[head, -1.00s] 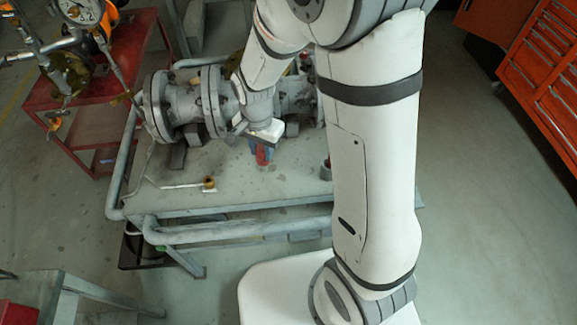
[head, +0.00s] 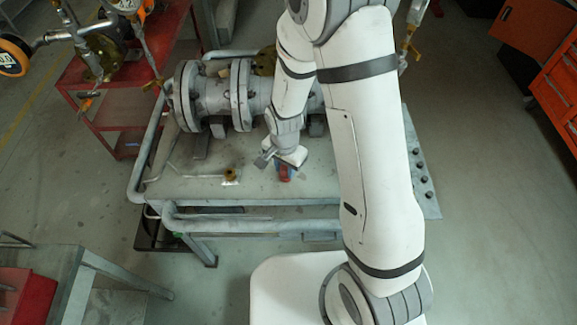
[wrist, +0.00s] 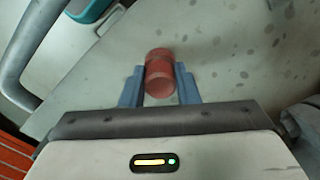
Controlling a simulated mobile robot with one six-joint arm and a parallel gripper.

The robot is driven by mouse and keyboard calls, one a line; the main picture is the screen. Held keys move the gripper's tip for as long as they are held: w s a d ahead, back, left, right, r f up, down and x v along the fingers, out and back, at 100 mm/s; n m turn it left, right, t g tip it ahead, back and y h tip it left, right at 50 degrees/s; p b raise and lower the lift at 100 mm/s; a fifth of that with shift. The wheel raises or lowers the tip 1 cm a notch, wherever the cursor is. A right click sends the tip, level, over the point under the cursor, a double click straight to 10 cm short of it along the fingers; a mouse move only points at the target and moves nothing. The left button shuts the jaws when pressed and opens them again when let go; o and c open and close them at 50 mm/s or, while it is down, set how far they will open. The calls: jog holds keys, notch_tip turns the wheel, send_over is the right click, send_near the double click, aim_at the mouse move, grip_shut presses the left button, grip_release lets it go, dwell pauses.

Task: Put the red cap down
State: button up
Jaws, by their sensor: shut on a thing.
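The red cap (wrist: 160,76) is a short red cylinder with a darker band around it. In the wrist view it sits between the two blue-grey fingers of my gripper (wrist: 159,86), which is shut on it. In the head view the cap (head: 284,174) shows as a small red patch below my gripper (head: 283,168), over the grey bench top (head: 200,185). My wrist partly covers it there. I cannot tell whether the cap touches the bench top or hangs just above it.
A large grey flanged valve pipe (head: 225,95) lies along the back of the bench. A small brass fitting (head: 231,175) is left of my gripper. Round bolts (head: 423,180) line the right edge. A pipe rail (head: 250,222) runs along the front. Bare bench lies around the cap.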

aim_at(285, 167)
jog(key=shift+f, duration=0.2)
jog(key=o, duration=1)
jog(key=shift+r, duration=0.1)
notch_tip(285, 167, up, 12)
jog(key=s+d+r+n+t, duration=0.1)
jog(key=s+d+r+n, duration=0.1)
jog(key=s+d+r, duration=0.2)
jog(key=s+d+r+n+t, duration=0.1)
jog(key=s+d+r+n, duration=0.1)
jog(key=s+d+r, duration=0.2)
jog(key=s+d+r+n+t, duration=0.1)
jog(key=s+d+r+n, duration=0.2)
jog(key=r, duration=0.4)
jog(key=shift+s+d+r, duration=0.15)
jog(key=shift+s+d, duration=0.2)
jog(key=shift+d, duration=0.35)
jog(key=shift+s+d+r, duration=0.1)
jog(key=shift+s+d, duration=0.25)
jog(key=shift+d, duration=0.35)
